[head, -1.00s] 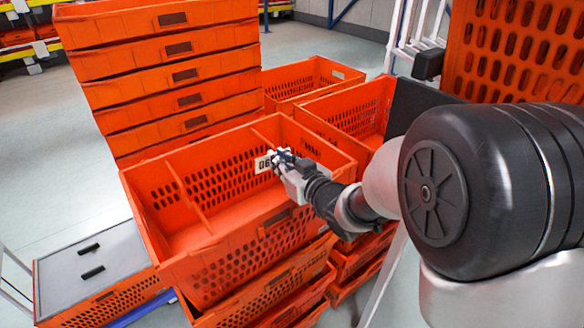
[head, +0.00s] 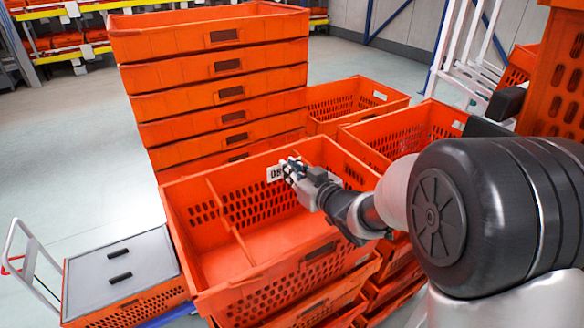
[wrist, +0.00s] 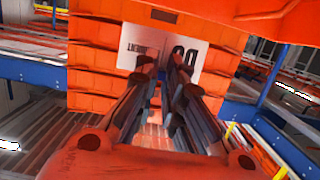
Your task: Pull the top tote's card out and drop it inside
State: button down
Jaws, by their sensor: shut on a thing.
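The top tote (head: 250,268) is an orange crate with slotted walls and a divider across its inside. It sits on other totes at the centre of the head view. My gripper (head: 290,168) is over its right part and is shut on a white card with dark print (head: 274,174). In the wrist view the card (wrist: 135,48) shows on both sides of the fingertips (wrist: 160,62), which cover its middle. The compartment floor (head: 270,238) looks empty. I cannot tell whether the card still touches the tote.
A tall stack of orange totes (head: 215,80) stands behind. Open totes (head: 355,103) stand at the back right. A grey-lidded tote (head: 118,274) is low at the left, beside a trolley handle (head: 28,240). Clear floor (head: 70,140) lies at the far left.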

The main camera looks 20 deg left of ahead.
jog(key=shift+f, duration=0.6)
jog(key=c, duration=1.6)
grip_release()
jog(key=v, duration=1.2)
jog(key=shift+a+r, duration=0.1)
